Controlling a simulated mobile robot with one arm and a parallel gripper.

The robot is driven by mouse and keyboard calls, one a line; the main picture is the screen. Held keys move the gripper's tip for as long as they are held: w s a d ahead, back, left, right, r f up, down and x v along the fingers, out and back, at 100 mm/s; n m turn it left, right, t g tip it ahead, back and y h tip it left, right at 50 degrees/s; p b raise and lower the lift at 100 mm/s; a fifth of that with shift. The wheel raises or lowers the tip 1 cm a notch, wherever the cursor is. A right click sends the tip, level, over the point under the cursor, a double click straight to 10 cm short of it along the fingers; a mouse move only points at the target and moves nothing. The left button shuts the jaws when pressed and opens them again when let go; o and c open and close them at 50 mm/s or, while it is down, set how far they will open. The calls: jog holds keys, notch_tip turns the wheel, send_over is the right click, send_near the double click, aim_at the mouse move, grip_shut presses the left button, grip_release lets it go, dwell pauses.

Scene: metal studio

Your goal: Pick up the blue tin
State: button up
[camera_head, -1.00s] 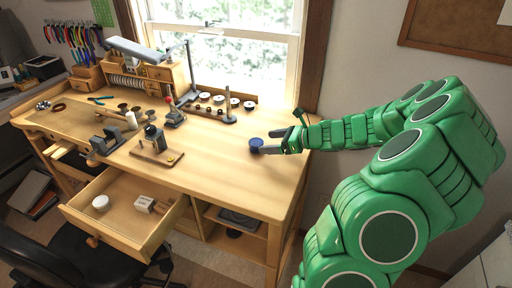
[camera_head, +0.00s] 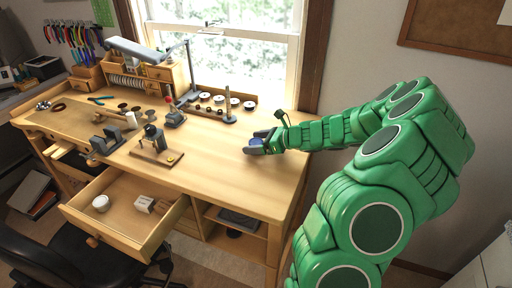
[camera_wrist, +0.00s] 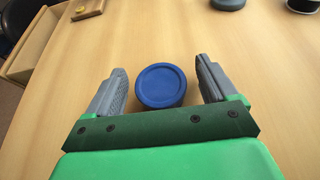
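The blue tin (camera_wrist: 162,86) is round with a flat lid and stands on the wooden workbench (camera_head: 215,165). In the wrist view it sits between the two grey fingers of my gripper (camera_wrist: 161,84), with a gap on each side. The fingers are open and low at the bench top. In the head view my gripper (camera_head: 262,142) is around the tin (camera_head: 257,141), which is partly hidden by the fingers.
A small wooden stand (camera_head: 157,152) with a dark tool is to the left on the bench. A rack with spools (camera_head: 218,99) stands at the back. An open drawer (camera_head: 120,220) sticks out at the front. The bench around the tin is clear.

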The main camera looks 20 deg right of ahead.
jog(key=c, duration=1.1)
